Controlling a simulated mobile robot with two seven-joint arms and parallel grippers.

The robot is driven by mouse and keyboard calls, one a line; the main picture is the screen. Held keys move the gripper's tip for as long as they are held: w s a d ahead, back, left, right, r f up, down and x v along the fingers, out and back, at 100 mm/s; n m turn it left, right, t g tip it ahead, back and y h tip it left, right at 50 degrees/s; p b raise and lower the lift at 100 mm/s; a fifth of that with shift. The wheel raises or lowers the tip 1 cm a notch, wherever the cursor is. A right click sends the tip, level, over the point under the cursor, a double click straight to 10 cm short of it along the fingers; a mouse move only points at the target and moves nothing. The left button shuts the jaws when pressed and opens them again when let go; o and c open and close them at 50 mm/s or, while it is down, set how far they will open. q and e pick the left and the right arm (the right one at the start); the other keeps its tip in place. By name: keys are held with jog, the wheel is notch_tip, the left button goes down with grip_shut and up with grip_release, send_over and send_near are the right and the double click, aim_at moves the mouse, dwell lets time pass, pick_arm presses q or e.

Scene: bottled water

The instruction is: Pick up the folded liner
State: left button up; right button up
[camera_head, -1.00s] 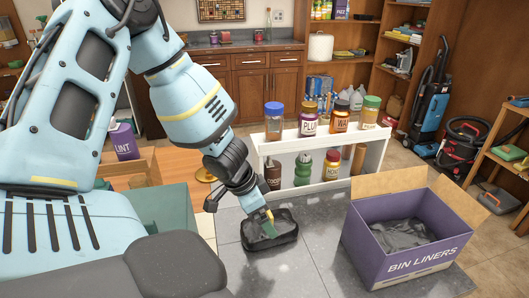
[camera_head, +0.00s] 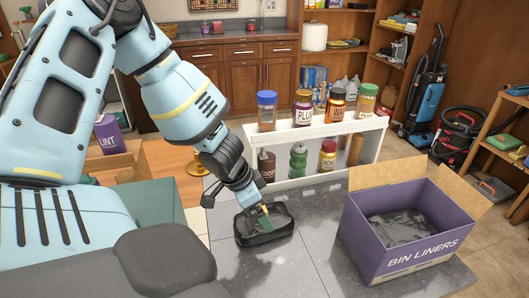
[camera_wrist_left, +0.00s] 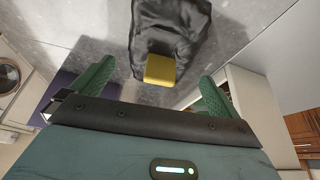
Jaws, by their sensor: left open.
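The folded liner (camera_head: 281,231) is a dark, glossy bundle lying on the grey tabletop, left of the bin liners box. In the left wrist view the liner (camera_wrist_left: 178,28) lies ahead of the jaws, with a yellow tab (camera_wrist_left: 160,69) at its near edge. My left gripper (camera_head: 260,220) reaches down over the liner in the head view. Its two green fingers (camera_wrist_left: 156,92) are spread wide, on either side of the yellow tab, with nothing between them touching. I cannot tell how high the fingertips are above the table. My right gripper is in neither view.
An open purple box marked BIN LINERS (camera_head: 425,252) holds dark liners at the right of the grey tabletop (camera_head: 312,262). A white shelf (camera_head: 300,180) with several bottles stands behind. A green bin (camera_head: 160,203) is at the left. Bare tabletop lies between liner and box.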

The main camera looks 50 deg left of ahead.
pick_arm(q)
jog(key=x, duration=0.2)
jog(key=b+x, duration=0.1)
jog(key=x, duration=0.1)
jog(key=shift+a+f+b, duration=0.15)
jog(key=shift+f+b, duration=0.15)
jog(key=shift+f, duration=0.15)
jog(key=shift+c, duration=0.6)
jog(key=c, duration=0.7)
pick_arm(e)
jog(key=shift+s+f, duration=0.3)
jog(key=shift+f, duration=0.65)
